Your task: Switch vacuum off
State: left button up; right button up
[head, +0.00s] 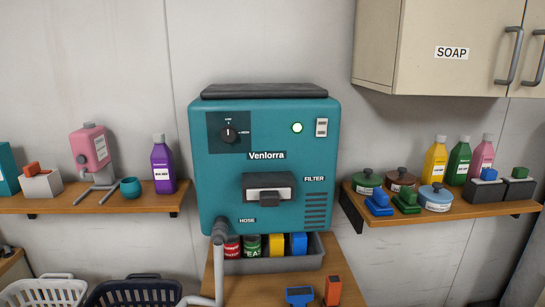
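The vacuum (215,185) is a teal wall unit marked "Venlorra", with a dark top. A black round knob (228,135) sits on a dark panel at its upper left, its pale mark pointing about straight up; the small labels around it are too small to read surely. A round lamp (297,127) at the upper right glows pale green. Beside the lamp is a white-framed switch plate (321,127); its setting is unclear. A dark filter latch (269,190) is at the lower middle, and a grey hose (219,265) hangs from the lower left. Neither gripper is in view.
A grey bin (315,263) with cans stands below the vacuum. A cabinet (430,50) hangs at upper right. Space before the vacuum's front looks clear.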

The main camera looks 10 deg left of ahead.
aim_at(322, 124)
jog(key=l+u, duration=0.1)
jog(key=l, duration=1.6)
